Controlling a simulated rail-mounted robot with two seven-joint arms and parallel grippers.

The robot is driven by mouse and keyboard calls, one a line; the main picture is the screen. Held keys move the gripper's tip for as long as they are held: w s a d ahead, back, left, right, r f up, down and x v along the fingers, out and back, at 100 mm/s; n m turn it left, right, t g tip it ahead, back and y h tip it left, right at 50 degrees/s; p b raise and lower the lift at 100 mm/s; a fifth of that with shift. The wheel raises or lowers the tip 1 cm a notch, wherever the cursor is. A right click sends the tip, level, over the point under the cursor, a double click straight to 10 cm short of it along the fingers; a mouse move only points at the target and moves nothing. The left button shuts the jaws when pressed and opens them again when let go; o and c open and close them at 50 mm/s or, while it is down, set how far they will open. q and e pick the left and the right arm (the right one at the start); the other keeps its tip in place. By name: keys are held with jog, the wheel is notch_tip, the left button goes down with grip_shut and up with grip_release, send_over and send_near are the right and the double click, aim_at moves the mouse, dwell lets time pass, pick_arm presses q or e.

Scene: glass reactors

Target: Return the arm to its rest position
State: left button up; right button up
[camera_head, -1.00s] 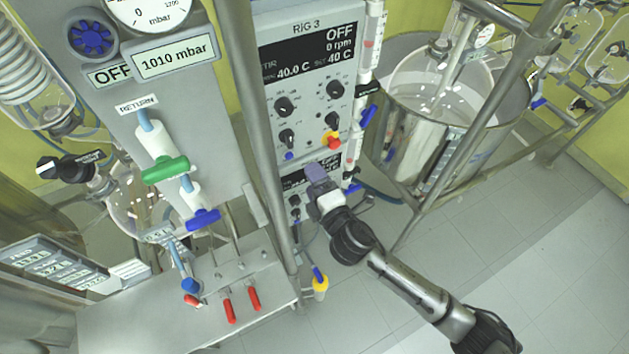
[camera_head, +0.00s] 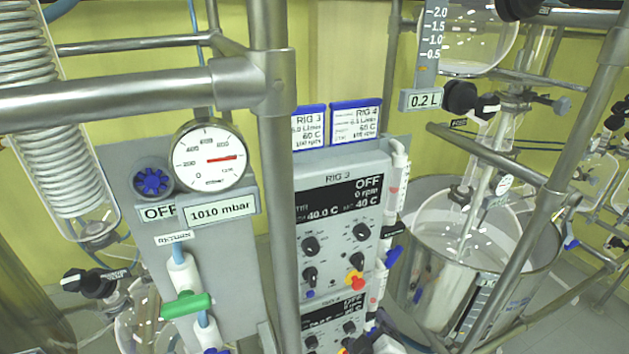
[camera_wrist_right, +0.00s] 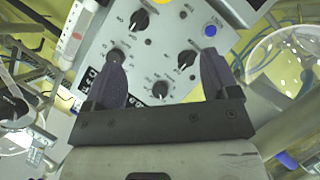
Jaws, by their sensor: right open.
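My right gripper (camera_head: 360,344) shows only as a small part at the bottom edge of the head view, in front of the lower part of the control panels. In the right wrist view its two dark fingers (camera_wrist_right: 162,78) stand wide apart with nothing between them. Beyond them is a grey panel face with black knobs (camera_wrist_right: 139,20) and a blue button (camera_wrist_right: 210,30). I cannot tell the exact gap to the panel. Most of the right arm is outside the head view. My left gripper is in neither view.
The RIG 3 control box (camera_head: 338,190) reads OFF. A steel post (camera_head: 283,200) and crossbar (camera_head: 130,95) stand in front. To the left are a pressure gauge (camera_head: 209,155) and green-handled valve (camera_head: 186,305). A glass vessel in a steel bath (camera_head: 430,285) stands at right.

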jog(key=s+d+f+m+g, duration=0.3)
jog(key=s+f, duration=0.3)
jog(key=s, duration=0.5)
jog(key=s+d+f+m+g, duration=0.3)
jog(key=s+d+f+g, duration=0.15)
jog(key=s, duration=0.65)
jog(key=s+d+f+m+g, duration=0.25)
jog(key=s+f, duration=0.45)
jog(key=s, duration=0.4)
notch_tip(320, 180, up, 16)
jog(key=p, duration=1.5)
jog(key=shift+s+p, duration=0.15)
jog(key=shift+p, duration=0.25)
jog(key=shift+d, duration=0.1)
